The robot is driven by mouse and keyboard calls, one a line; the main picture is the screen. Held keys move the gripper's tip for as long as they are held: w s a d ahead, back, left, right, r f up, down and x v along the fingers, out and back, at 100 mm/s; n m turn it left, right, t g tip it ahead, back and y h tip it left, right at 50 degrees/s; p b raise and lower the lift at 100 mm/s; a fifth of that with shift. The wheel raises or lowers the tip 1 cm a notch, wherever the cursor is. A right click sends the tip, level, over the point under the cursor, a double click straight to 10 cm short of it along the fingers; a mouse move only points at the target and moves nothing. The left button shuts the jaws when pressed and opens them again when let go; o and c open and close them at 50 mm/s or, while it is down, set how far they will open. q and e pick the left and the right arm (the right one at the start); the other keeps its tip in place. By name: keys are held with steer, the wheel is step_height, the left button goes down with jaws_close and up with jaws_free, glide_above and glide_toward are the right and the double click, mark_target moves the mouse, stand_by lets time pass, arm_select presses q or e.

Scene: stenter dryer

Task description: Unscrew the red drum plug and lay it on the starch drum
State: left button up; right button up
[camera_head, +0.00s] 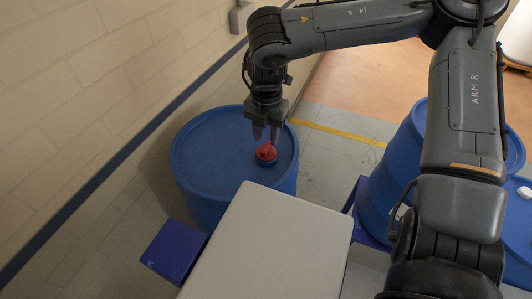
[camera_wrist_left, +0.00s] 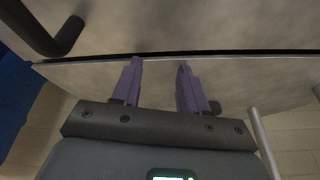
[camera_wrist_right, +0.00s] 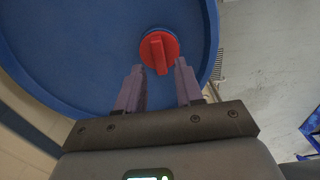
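The red drum plug (camera_head: 266,152) sits in the top of a blue drum (camera_head: 205,150) beside the wall. My right gripper (camera_head: 266,138) points down just above the plug. In the right wrist view the plug (camera_wrist_right: 158,48), with its raised bar handle, lies just beyond the fingertips (camera_wrist_right: 159,68). These fingers are apart and nothing is between them. My left gripper (camera_wrist_left: 157,64) shows only in its wrist view, open and empty, facing a pale metal panel. I cannot tell which drum is the starch drum.
More blue drums (camera_head: 375,190) stand at the right, one with a white plug (camera_head: 525,192). A pale box-like surface (camera_head: 265,250) fills the front middle. The tiled wall (camera_head: 70,110) runs close along the left. Open floor with a yellow line (camera_head: 340,132) lies behind.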

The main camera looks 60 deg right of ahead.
mark_target(267, 148)
steer(key=shift+s+f+b, duration=0.1)
steer(key=shift+f+b, duration=1)
steer(key=shift+f, duration=0.7)
steer(key=shift+s+a+f, duration=0.1)
steer(key=shift+a+f, duration=0.05)
steer(key=shift+f, duration=0.25)
steer(key=shift+f, duration=0.1)
jaws_close()
